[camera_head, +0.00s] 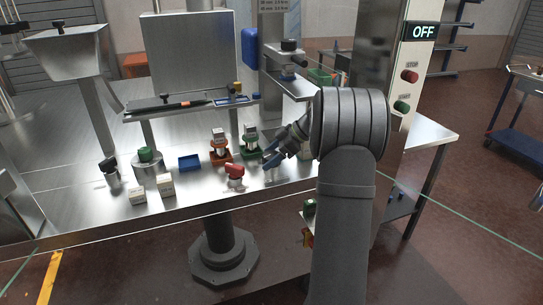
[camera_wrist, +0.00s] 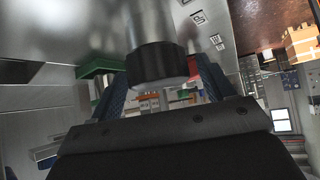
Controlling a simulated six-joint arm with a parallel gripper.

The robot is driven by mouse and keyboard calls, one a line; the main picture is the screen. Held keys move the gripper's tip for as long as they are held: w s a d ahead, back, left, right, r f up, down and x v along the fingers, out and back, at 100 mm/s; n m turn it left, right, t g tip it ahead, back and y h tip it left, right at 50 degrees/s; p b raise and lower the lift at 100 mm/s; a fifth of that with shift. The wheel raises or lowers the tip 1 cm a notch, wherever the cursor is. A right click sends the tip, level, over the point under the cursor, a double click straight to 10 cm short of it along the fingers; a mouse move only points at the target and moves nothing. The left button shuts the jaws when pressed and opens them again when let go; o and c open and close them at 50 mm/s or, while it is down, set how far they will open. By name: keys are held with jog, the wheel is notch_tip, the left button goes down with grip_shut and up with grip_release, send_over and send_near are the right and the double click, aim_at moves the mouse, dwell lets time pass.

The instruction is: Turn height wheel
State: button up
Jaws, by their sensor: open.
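My gripper (camera_head: 274,156) is low over the front of the steel bench, its blue fingers pointing down and left. In the wrist view, the blue fingers of my gripper (camera_wrist: 163,82) stand apart on either side of a silver cylinder with a black end (camera_wrist: 158,62). Gaps seem to show beside it, but I cannot tell about contact. In the head view, a small silver piece (camera_head: 270,174) shows just below the fingers. A dark knob (camera_head: 289,45) sits on the filler's upper bracket. I cannot tell which part is the height wheel.
A red-topped piece (camera_head: 235,171), an orange stand (camera_head: 220,155) and a green stand (camera_head: 249,150) are close left of my gripper. The panel (camera_head: 424,32) reads OFF.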

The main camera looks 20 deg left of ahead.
jog(key=c, duration=1)
